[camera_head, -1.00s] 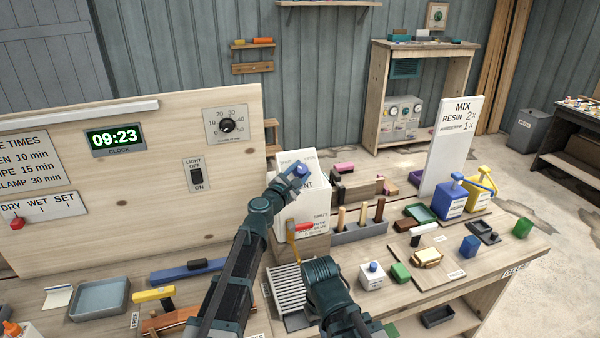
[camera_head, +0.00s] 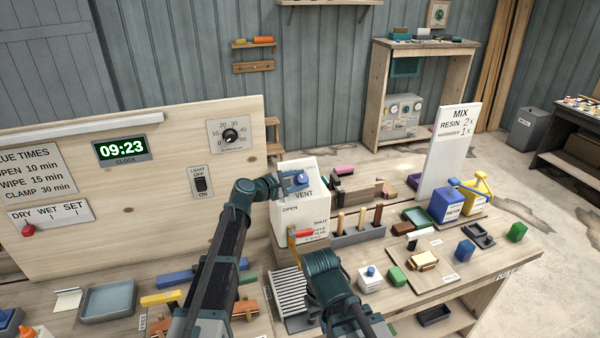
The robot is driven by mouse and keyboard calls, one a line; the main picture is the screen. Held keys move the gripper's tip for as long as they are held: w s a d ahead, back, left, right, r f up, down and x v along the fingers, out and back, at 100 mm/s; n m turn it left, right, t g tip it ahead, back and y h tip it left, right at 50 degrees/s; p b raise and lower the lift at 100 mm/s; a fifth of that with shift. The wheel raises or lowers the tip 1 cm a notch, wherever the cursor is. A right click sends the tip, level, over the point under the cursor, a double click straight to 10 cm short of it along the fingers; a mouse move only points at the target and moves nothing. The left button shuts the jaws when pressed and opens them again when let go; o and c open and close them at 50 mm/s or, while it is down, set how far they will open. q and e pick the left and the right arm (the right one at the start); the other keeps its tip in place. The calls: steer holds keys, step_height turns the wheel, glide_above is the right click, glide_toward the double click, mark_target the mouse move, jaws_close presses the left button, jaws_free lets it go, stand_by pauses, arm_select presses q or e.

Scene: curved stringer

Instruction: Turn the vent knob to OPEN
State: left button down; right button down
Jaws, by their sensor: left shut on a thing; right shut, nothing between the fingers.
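The white vent box (camera_head: 313,211) stands on the bench at centre, marked VENT on its front. The blue vent knob (camera_head: 301,178) is at the top of this face. My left gripper (camera_head: 293,181) reaches it from the left and is shut on it. The fingers hide part of the knob and the lettering around it, so I cannot read its setting. An OPEN label shows lower on the box, with a red lever (camera_head: 302,232) below. My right gripper (camera_head: 322,262) is low in front of the box, shut and empty; its fingertips are hard to make out.
A rack with upright wooden handles (camera_head: 360,229) stands right of the box. A ribbed grey tray (camera_head: 287,290) lies in front of it. The upright board (camera_head: 130,195) with clock, dial and switch is at left. Blue and yellow jugs (camera_head: 446,206) stand at right.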

arm_select(q)
steer(key=m+g+p, duration=0.2)
steer(key=p, duration=0.1)
steer(key=m+g+y+p, duration=0.1)
steer(key=m+g+p, duration=0.1)
steer(key=g+p, duration=0.1)
steer(key=w+r+m+g+p, duration=0.1)
steer(key=m+g+p, duration=0.1)
steer(key=p, duration=0.1)
steer(key=shift+r+m+y, duration=0.1)
steer(key=shift+m+y, duration=0.2)
steer(key=shift+m, duration=0.1)
steer(key=m+g+y+p, duration=0.1)
steer(key=m+g+p, duration=0.1)
steer(key=shift+p, duration=0.3)
steer(key=shift+m+g+y+p, duration=0.45)
steer(key=shift+m+g+y, duration=0.05)
steer(key=shift+g+y, duration=0.1)
steer(key=shift+c, duration=2)
jaws_free()
steer(key=shift+d, duration=0.1)
